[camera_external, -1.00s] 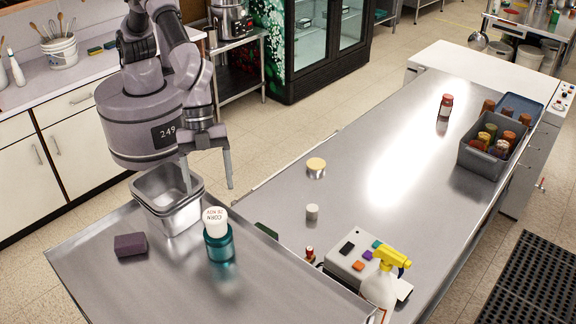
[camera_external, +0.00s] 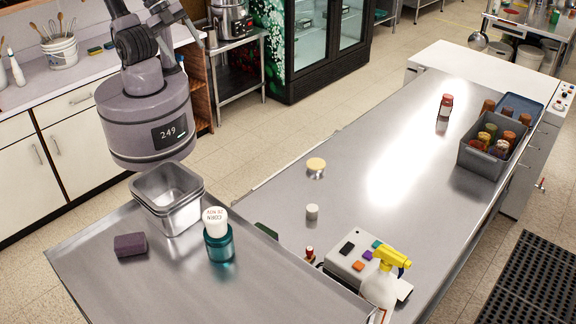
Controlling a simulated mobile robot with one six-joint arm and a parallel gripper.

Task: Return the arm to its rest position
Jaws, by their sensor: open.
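My arm is folded up above my round grey body marked 249 (camera_external: 150,120), at the upper left.
On the near worktop are a steel container (camera_external: 168,205), a teal jar with a white labelled lid (camera_external: 218,240) and a dark purple sponge (camera_external: 130,245). The long steel counter (camera_external: 370,165) holds a yellow-topped spray bottle (camera_external: 380,285), a switch box (camera_external: 352,258) and a grey bin of jars (camera_external: 480,163).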

